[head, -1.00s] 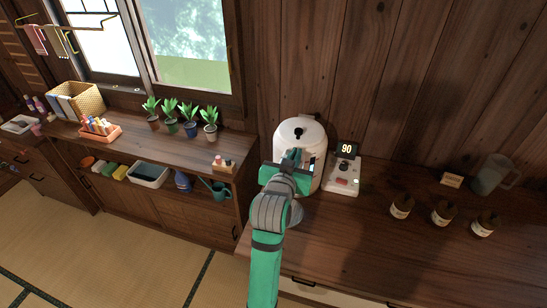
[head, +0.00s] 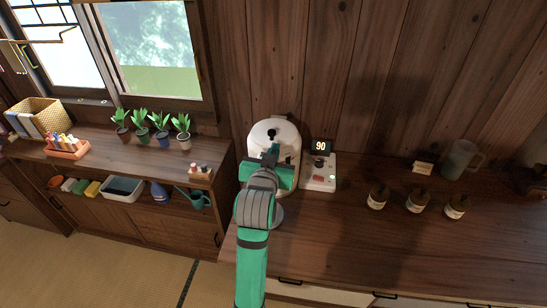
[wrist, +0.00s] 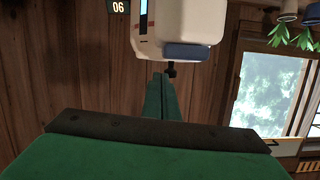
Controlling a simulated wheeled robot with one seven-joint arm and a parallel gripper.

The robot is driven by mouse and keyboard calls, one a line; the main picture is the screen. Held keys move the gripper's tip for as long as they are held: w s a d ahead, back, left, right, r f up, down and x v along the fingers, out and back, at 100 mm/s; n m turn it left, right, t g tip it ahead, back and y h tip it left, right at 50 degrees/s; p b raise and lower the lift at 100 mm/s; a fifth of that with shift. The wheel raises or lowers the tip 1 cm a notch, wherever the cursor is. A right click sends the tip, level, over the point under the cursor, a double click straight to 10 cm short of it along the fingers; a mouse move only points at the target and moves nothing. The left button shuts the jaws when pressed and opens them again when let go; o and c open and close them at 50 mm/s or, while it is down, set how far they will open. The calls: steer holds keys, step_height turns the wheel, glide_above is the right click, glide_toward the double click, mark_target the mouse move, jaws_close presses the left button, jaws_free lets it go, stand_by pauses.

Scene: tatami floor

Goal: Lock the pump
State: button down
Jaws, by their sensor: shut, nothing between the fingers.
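The white pot (head: 262,128) stands on the wooden counter, with a dark round pump knob (head: 271,133) on its lid. In the wrist view the pot (wrist: 180,20) appears upside down at the top, with a blue-grey part and the dark knob (wrist: 172,71) below it. My green gripper (head: 272,150) is in front of the pot's upper part and hides much of its front. In the wrist view my gripper's fingers (wrist: 164,80) are shut and empty, their tips close to the knob. I cannot tell whether they touch it.
A control box (head: 318,172) with a display reading 90 (head: 320,146) stands right beside the pot. Several brown jars (head: 415,202) and a jug (head: 459,160) are farther right. Potted plants (head: 160,127) stand on the left cabinet. The counter in front of the box is clear.

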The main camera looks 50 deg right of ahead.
steer(key=r+v, duration=0.1)
steer(key=v, duration=0.9)
steer(key=shift+s+r, duration=0.1)
steer(key=shift+s, duration=0.05)
